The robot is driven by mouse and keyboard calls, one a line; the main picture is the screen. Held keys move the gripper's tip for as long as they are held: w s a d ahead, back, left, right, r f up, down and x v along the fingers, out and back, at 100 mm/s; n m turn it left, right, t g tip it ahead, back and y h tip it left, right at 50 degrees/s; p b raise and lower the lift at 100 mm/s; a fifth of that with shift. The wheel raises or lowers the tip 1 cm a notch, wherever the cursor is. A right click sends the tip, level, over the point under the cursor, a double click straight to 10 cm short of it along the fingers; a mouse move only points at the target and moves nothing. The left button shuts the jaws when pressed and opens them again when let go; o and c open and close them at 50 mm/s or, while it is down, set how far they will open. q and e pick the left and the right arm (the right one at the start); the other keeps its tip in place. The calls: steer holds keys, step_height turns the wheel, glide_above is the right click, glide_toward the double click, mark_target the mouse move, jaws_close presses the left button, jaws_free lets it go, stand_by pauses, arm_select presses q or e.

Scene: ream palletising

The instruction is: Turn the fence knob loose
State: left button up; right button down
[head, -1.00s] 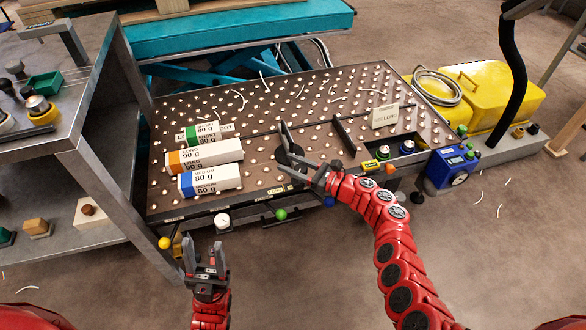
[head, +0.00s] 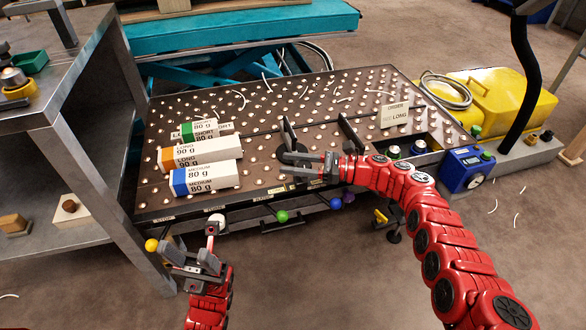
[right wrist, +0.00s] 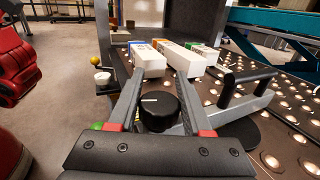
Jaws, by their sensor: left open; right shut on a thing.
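The fence knob (right wrist: 158,112) is a round black knob with a white line on its top, seen in the right wrist view between my right gripper's fingers. My right gripper (right wrist: 157,103) is shut on it, one finger on each side. In the head view my right gripper (head: 296,166) lies low over the table's front part, and its fingers largely hide the knob. A dark upright fence plate (head: 289,134) stands just behind. My left gripper (head: 193,254) is open and empty in front of the table's front left edge, close to a white knob (head: 213,226).
Green (head: 207,126), orange (head: 205,153) and blue (head: 206,178) ended reams lie on the ball table (head: 250,205) at left. A sign (head: 394,116) stands at right. A blue box (head: 466,168) sits beside the table. A grey shelf (head: 100,130) bounds the left side.

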arm_select(q)
steer(key=s+a+r+m+t+y+b, duration=0.1)
steer(key=s+a+r+m+t+y, duration=0.2)
steer(key=m+y, duration=0.55)
steer(key=s+a+r+m+t+y+b, duration=0.15)
steer(key=s+m+y, duration=0.35)
steer(key=y, duration=0.7)
arm_select(e)
steer(key=shift+s+a+f+n+g+p, duration=0.15)
steer(key=shift+n+g+p, duration=0.25)
steer(key=shift+g, duration=0.2)
steer(key=shift+g+b, duration=0.3)
steer(key=shift+b, duration=0.25)
steer(key=shift+s+n+g+b, duration=0.1)
steer(key=shift+n+g+b, duration=0.25)
steer(key=shift+b, duration=0.2)
arm_select(q)
steer(key=s+a+f+m+t+y, duration=0.2)
steer(key=s+a+m+t+y, duration=0.2)
steer(key=s+a+t, duration=0.3)
steer(key=shift+s+a+m+t, duration=0.3)
steer(key=shift+m+t, duration=0.35)
steer(key=shift+t, duration=0.8)
arm_select(e)
steer(key=shift+r, duration=0.2)
arm_select(q)
steer(key=shift+w, duration=0.1)
arm_select(e)
steer(key=shift+c, duration=1.7)
jaws_free()
